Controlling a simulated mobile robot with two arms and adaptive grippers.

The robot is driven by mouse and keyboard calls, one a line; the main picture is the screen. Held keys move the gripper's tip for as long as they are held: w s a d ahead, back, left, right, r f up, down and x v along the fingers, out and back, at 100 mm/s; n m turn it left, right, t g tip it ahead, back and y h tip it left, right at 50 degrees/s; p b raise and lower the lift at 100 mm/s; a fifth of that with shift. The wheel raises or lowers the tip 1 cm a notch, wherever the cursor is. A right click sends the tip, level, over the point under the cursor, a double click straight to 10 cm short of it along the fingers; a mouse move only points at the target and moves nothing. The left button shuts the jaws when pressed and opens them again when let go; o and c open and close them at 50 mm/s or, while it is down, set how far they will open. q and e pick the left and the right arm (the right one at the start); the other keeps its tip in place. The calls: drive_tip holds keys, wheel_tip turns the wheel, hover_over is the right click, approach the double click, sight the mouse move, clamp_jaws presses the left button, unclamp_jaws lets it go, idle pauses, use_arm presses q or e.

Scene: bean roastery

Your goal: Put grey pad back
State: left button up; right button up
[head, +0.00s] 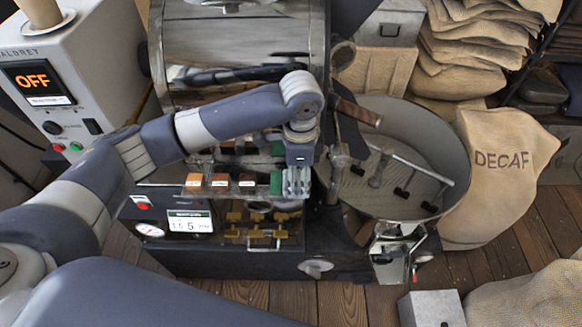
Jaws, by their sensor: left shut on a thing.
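My left gripper (297,182) is shut, pointing down in front of the roaster at the right end of a row of small labelled blocks. It is shut on a small pale grey thing that seems to be the grey pad; fingers hide most of it, and its outline blends with them. A green block (276,183) is close to the gripper's left side; I cannot tell whether they touch. Orange-brown blocks (220,181) stand further left in the row. My right gripper is not in view.
The roaster drum (235,45) rises behind my arm. A round cooling tray (455,165) with stirring arms is to the right. A DECAF sack (500,165) leans beside it. A white machine reading OFF (105,60) stands left. A grey box (433,310) is at lower right.

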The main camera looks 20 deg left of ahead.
use_arm(q)
drive_tip(key=w+a, duration=0.2)
drive_tip(key=w, duration=0.1)
drive_tip(key=shift+w+a+f+p, duration=0.1)
drive_tip(key=shift+a+f+p, duration=0.1)
drive_tip(key=shift+a+p, duration=0.1)
wheel_tip(320, 180, down, 3)
drive_tip(key=shift+r+p, duration=0.2)
drive_tip(key=shift+p, duration=0.4)
drive_tip(key=shift+f, duration=0.5)
drive_tip(key=o, duration=0.9)
drive_tip(key=shift+c, duration=0.2)
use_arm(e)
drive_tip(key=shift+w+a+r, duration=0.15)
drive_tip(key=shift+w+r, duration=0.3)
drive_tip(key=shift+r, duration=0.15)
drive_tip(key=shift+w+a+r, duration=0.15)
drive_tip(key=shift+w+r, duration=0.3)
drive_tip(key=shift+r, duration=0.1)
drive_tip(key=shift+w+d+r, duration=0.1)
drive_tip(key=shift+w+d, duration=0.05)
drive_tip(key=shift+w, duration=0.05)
